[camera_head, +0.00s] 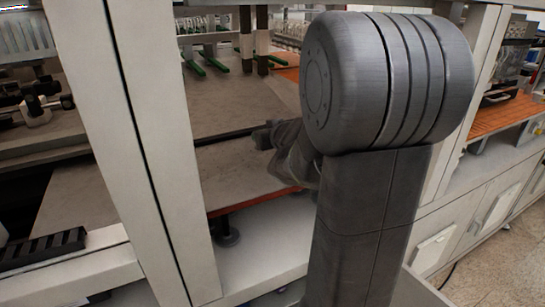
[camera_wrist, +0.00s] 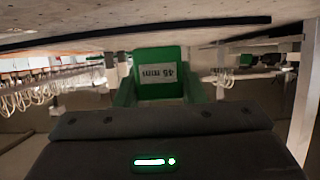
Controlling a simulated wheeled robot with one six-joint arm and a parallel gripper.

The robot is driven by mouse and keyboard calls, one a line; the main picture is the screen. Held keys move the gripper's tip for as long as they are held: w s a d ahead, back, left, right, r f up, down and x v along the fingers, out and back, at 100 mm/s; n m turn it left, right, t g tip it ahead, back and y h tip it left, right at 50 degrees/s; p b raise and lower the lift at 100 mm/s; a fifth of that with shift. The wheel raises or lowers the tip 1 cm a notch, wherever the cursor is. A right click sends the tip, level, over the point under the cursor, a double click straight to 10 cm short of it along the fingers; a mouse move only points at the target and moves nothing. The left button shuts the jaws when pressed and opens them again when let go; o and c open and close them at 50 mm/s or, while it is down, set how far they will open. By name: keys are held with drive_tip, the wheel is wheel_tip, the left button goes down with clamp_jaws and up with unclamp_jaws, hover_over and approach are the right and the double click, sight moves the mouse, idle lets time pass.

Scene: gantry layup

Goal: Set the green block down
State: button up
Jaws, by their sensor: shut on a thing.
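The green block (camera_wrist: 160,60) carries a white label reading "45 mm", which appears upside down in the wrist view. My gripper (camera_wrist: 160,92) is shut on it, with a green finger on each side of the block. A pale flat surface (camera_wrist: 200,22) spans the top of the wrist view, close to the block's upper edge in the picture. I cannot tell whether the block touches it. In the head view my arm stands in front of the worktop (camera_head: 225,100), and I cannot make out the block there.
A pale upright post (camera_head: 150,150) stands left of my arm in the head view. A black slotted rack (camera_head: 42,250) lies at lower left. An orange-topped bench (camera_head: 500,115) with white cabinets is at right.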

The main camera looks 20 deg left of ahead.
sight(265, 163)
drive_tip(key=shift+f+b, duration=0.95)
drive_tip(key=shift+f, duration=1.9)
drive_tip(key=shift+f, duration=0.2)
drive_tip(key=o, duration=1)
